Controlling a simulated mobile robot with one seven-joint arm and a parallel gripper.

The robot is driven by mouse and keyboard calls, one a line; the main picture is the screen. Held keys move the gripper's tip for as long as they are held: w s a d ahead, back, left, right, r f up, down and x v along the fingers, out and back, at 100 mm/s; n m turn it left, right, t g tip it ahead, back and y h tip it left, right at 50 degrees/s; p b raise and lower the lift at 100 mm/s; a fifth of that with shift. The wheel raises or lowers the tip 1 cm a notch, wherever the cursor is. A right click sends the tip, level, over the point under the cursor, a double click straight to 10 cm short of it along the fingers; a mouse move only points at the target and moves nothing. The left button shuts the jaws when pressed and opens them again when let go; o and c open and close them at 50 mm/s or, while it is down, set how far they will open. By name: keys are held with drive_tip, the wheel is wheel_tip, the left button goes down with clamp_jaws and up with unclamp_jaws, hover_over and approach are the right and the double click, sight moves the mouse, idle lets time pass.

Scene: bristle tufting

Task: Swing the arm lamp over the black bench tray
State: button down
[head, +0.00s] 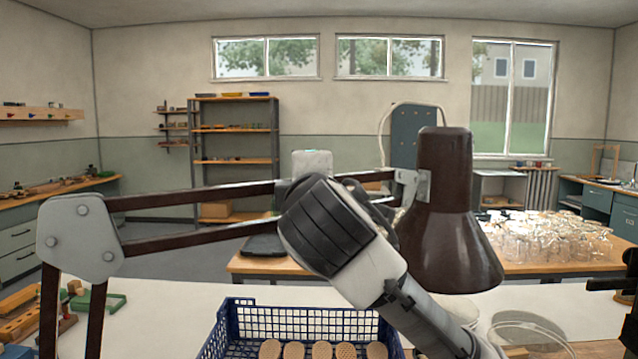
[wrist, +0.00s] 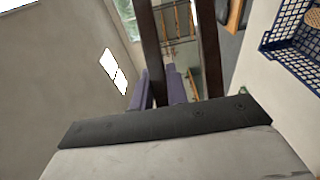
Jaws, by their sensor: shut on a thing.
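The dark brown arm lamp reaches across the head view, with its shade (head: 450,225) hanging on the right, mouth down. Its two parallel arm bars (head: 190,190) run left to a grey joint plate (head: 80,235). The bars also show in the wrist view (wrist: 152,45). My gripper (wrist: 160,88) is shut on one bar, which passes between its fingers. In the head view my own wrist hides the fingers. A black tray (head: 264,246) lies on the wooden bench behind, left of my wrist and partly hidden by it. The shade is well right of this tray.
A blue mesh crate (head: 225,325) holding several brush blocks (head: 295,350) stands on the white table below my arm; it also shows in the wrist view (wrist: 292,45). Many clear glass vessels (head: 550,235) stand at the right. Wooden and green pieces lie at the left.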

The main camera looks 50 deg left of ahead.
idle(0.4)
drive_tip(key=c, duration=1.4)
unclamp_jaws()
drive_tip(key=shift+d, duration=0.1)
drive_tip(key=b+v, duration=0.3)
drive_tip(key=v, duration=1)
drive_tip(key=shift+s+d+b, duration=0.3)
drive_tip(key=shift+b, duration=0.1)
drive_tip(key=shift+f, duration=0.1)
